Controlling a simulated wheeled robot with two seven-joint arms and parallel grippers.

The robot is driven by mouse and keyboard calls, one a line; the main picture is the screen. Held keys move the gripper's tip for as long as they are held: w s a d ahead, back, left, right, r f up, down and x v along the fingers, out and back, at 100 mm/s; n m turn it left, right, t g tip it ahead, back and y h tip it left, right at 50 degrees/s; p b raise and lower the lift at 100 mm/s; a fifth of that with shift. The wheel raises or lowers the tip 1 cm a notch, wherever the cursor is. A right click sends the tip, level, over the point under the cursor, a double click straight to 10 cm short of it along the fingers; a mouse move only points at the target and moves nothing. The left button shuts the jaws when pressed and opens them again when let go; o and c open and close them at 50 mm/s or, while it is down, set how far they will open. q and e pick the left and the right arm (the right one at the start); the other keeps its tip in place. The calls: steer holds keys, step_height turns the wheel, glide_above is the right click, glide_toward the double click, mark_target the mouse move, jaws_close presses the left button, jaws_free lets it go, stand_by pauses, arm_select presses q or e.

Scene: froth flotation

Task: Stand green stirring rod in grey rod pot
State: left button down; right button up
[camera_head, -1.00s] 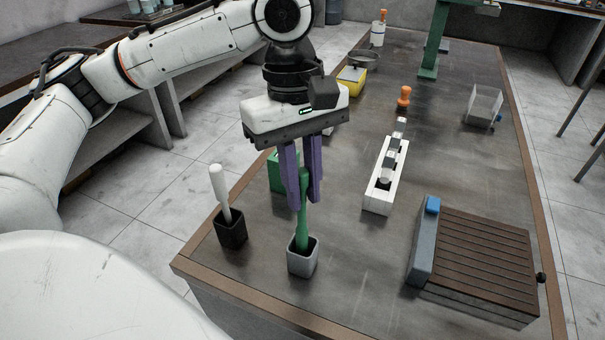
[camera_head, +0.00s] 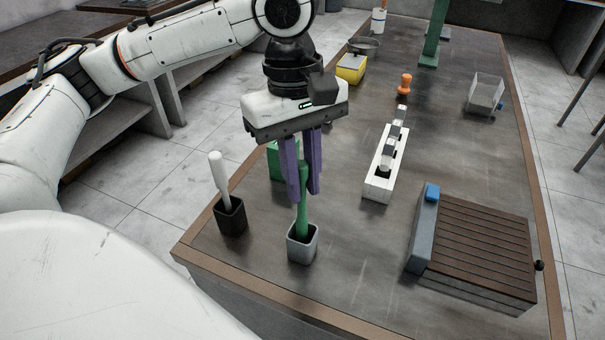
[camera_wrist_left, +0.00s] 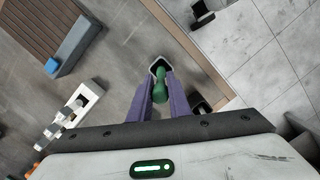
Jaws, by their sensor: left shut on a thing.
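The green stirring rod (camera_head: 302,212) stands nearly upright with its lower end inside the grey rod pot (camera_head: 302,252), near the front edge of the table. My left gripper (camera_head: 304,194) is directly above the pot, its purple fingers shut on the upper part of the rod. In the left wrist view the rod (camera_wrist_left: 159,90) shows between the fingers, with the rim of the grey pot (camera_wrist_left: 157,66) just beyond. The rod's bottom end is hidden by the pot's walls, so I cannot tell whether it touches the floor of the pot. My right gripper is not in view.
A black pot (camera_head: 231,217) with a white-handled tool (camera_head: 219,176) stands to the left. A green box (camera_head: 277,160) is behind the gripper. A white slotted rack (camera_head: 379,182) and a brown ribbed box (camera_head: 478,250) are to the right. Bare table lies between.

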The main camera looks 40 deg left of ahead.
arm_select(q)
steer(key=c, duration=1.6)
jaws_free()
steer(key=r, duration=0.3)
steer(key=a+r, duration=0.1)
steer(key=r, duration=0.6)
steer(key=shift+w+a+r, duration=0.1)
steer(key=shift+w+a, duration=0.05)
steer(key=shift+w, duration=0.1)
